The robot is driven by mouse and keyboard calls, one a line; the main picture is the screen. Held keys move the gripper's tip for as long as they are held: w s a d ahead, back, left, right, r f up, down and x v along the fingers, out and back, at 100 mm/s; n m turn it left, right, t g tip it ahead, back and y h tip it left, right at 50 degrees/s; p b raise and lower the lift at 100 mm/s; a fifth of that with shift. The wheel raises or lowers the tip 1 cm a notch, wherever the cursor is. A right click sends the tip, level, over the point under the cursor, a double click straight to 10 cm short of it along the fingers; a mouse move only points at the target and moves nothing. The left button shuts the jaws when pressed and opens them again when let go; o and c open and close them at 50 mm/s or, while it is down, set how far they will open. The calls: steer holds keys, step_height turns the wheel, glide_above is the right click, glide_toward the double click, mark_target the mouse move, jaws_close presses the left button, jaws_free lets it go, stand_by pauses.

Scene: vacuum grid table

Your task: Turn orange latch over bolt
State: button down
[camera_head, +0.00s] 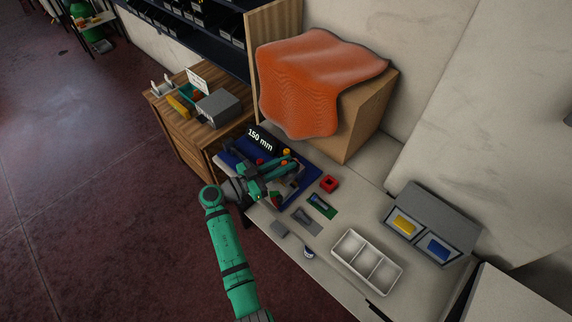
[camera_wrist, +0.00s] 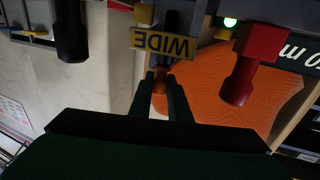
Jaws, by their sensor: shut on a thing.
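In the wrist view, which is upside down, my gripper (camera_wrist: 160,82) has its two dark fingers close together around a small orange-brown piece (camera_wrist: 159,92), which I take to be the orange latch. Much of it is hidden between the fingers. A yellow plate reading "WIDE" (camera_wrist: 165,43) is just beyond the fingertips. In the head view my gripper (camera_head: 290,164) is low over the blue board (camera_head: 230,160) at the left end of the table, and it covers much of the fixture there. I cannot make out the bolt clearly.
A red knob (camera_wrist: 250,62) and a black knob (camera_wrist: 70,30) flank the fingers in the wrist view. A "150 mm" sign (camera_head: 261,139) and a box under orange cloth (camera_head: 310,80) stand behind. A white tray (camera_head: 367,262) is to the right.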

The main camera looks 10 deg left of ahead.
stand_by(0.3)
steer(key=c, duration=1.7)
jaws_free()
steer(key=shift+o, duration=0.2)
steer(key=v, duration=1)
steer(key=shift+s+a, duration=0.3)
